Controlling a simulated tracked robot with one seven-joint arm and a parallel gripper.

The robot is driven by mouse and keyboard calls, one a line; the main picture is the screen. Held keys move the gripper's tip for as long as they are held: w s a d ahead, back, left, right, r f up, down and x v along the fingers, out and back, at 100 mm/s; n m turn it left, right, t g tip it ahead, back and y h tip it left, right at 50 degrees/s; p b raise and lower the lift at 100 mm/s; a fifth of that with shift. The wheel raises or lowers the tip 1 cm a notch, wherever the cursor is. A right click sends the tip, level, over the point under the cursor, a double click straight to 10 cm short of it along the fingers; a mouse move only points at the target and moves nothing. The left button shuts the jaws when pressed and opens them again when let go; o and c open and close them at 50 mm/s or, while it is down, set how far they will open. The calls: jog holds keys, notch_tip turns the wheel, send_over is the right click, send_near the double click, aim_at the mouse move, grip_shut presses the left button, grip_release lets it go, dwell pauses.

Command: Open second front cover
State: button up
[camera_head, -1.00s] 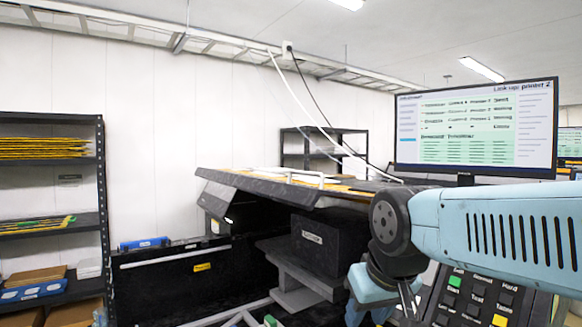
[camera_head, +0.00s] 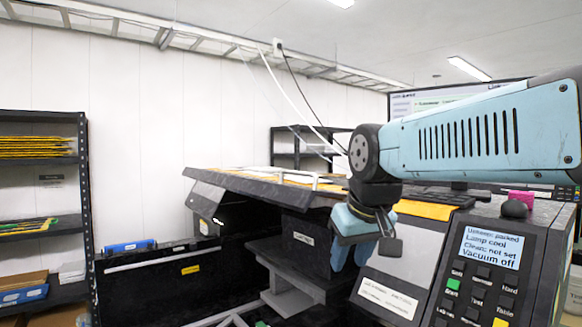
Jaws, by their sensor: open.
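My gripper (camera_head: 364,254) hangs below the light-blue arm, right of centre, pointing down and open with nothing visible in it. It appears in front of the printer's table and beside a sloping grey front panel (camera_head: 392,272) with a white label (camera_head: 388,298). A long dark front panel (camera_head: 160,285) with a small yellow label (camera_head: 190,269) stands at the lower left. I cannot tell which panel is the second front cover, and no cover clearly stands open. Contact between gripper and panel cannot be told.
A control panel (camera_head: 480,283) with a small screen (camera_head: 490,247) and several buttons stands at the lower right. The printer's flat table (camera_head: 250,186) juts out at centre. A black shelf (camera_head: 83,200) stands left. My arm partly covers a monitor (camera_head: 430,97).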

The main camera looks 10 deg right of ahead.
jog(key=w+r+n, duration=0.4)
jog(key=w+r, duration=2.2)
jog(key=w, duration=0.1)
jog(key=shift+g, duration=0.4)
jog(key=x, duration=1.3)
jog(key=shift+f, duration=0.1)
grip_shut()
